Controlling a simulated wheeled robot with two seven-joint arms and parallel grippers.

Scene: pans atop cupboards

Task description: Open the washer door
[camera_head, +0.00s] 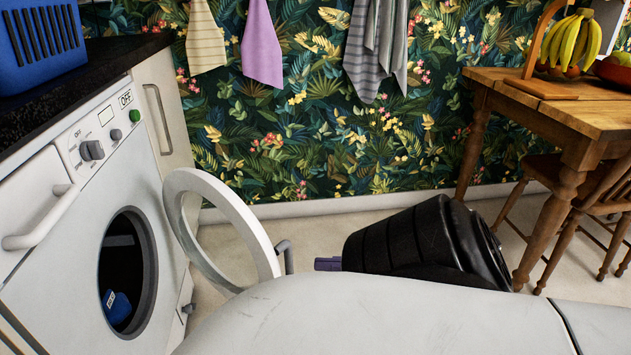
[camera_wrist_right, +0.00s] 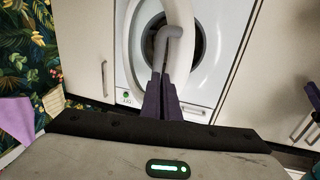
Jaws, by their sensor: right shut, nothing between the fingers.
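The white washer (camera_head: 85,215) stands at the left, and its round door (camera_head: 255,240) is swung wide open, so the dark drum opening (camera_head: 128,265) shows. A grey hooked handle (camera_head: 286,252) sticks out from the door's right edge. My right gripper (camera_head: 326,264) has purple fingers and is just right of the handle. In the wrist view its fingers (camera_wrist_right: 162,92) are closed together with nothing between them, their tips close to the handle (camera_wrist_right: 166,42); I cannot tell if they touch it. My left gripper is not in view.
A blue item (camera_head: 117,305) lies in the drum. A dark counter (camera_head: 80,75) with a blue basket (camera_head: 40,45) is above the washer. A wooden table (camera_head: 560,110) with bananas (camera_head: 570,42) and a chair (camera_head: 590,190) stand at the right. Some floor is clear between.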

